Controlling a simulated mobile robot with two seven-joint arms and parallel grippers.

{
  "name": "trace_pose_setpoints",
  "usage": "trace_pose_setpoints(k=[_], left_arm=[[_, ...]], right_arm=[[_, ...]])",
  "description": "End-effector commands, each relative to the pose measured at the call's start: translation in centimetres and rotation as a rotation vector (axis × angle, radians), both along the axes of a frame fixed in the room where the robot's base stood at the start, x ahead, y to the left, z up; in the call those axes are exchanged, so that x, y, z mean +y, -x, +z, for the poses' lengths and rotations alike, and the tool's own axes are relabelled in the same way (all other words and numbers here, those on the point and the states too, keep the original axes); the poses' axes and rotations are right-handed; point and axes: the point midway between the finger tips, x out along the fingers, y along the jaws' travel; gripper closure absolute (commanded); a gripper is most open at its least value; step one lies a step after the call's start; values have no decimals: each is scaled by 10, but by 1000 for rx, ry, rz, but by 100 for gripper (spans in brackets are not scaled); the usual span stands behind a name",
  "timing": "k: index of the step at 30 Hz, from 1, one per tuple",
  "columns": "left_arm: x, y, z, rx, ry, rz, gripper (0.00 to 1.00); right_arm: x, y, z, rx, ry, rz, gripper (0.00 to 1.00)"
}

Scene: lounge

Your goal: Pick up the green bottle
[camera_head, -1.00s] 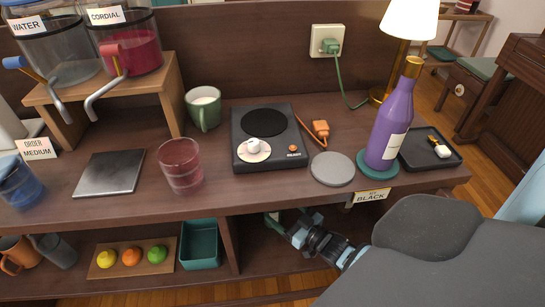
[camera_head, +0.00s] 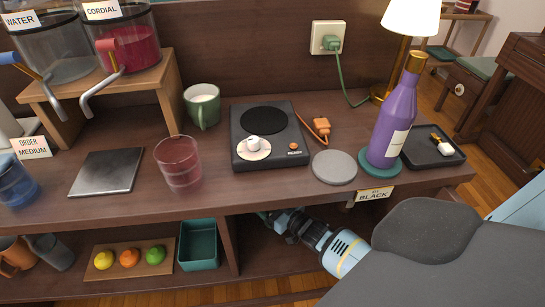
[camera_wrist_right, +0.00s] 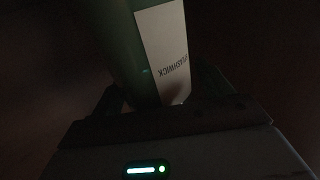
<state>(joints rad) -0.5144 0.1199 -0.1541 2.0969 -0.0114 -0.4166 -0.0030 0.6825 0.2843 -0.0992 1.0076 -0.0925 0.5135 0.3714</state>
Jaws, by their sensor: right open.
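The green bottle (camera_wrist_right: 118,42) fills the upper middle of the dark right wrist view, with a white label (camera_wrist_right: 164,45) facing the camera. My right gripper (camera_wrist_right: 158,103) is open, with the bottle's lower visible part between its dim fingers. I cannot tell whether the fingers touch it. In the head view, my right gripper (camera_head: 272,219) reaches into the dark lower shelf bay under the counter. The bottle is mostly hidden there by the counter edge. My left gripper is not in view.
The counter edge (camera_head: 250,199) overhangs my right arm. A shelf divider (camera_head: 229,240) and a teal bin (camera_head: 198,245) are left of the gripper. Above stand a purple bottle (camera_head: 393,120) on a teal coaster, a grey disc (camera_head: 335,167) and a hot plate (camera_head: 268,136).

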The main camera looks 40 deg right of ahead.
Motion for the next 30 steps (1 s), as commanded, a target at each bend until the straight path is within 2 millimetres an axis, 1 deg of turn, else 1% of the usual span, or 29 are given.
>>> trace_pose_setpoints(k=[1, 2, 15, 17, 25, 28, 30], left_arm=[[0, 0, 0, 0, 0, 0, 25], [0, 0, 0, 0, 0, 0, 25], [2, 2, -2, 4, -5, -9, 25], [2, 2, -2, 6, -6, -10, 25], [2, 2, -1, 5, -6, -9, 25], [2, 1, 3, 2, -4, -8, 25], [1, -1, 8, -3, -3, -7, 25]], right_arm=[[0, 0, 0, 0, 0, 0, 23], [0, 0, 0, 0, 0, 0, 27], [0, 0, 0, 0, -1, 0, 84], [0, -1, 2, -6, -1, 0, 91], [0, -1, 5, -6, -1, 0, 91], [0, -1, 15, -8, -1, 1, 91], [0, -1, 26, -10, -1, 1, 91]])
